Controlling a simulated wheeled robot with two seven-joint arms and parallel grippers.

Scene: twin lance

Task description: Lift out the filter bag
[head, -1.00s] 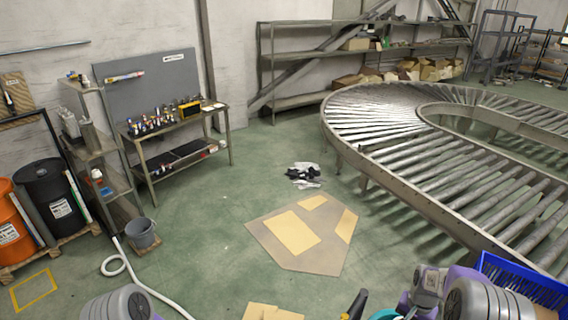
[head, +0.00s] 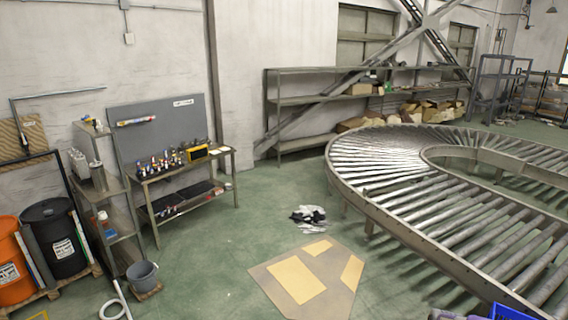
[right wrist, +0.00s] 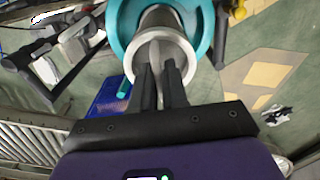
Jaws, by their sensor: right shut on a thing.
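In the right wrist view my right gripper (right wrist: 160,90) has its two dark fingers close together on a pale strip at the near edge of a light grey round piece (right wrist: 178,22), which I take to be the filter bag. A wide teal ring (right wrist: 213,40) surrounds this piece. The fingers cover part of the near rim, and I cannot see how deep the bag goes. The head view shows neither the bag nor either gripper.
A blue crate (right wrist: 108,95) lies left of the fingers in the right wrist view. A roller conveyor (head: 440,225) curves along the right in the head view. A flat cardboard sheet (head: 335,300) and a crumpled black-and-white item (head: 308,215) lie on the green floor. A bucket (head: 142,274) stands left.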

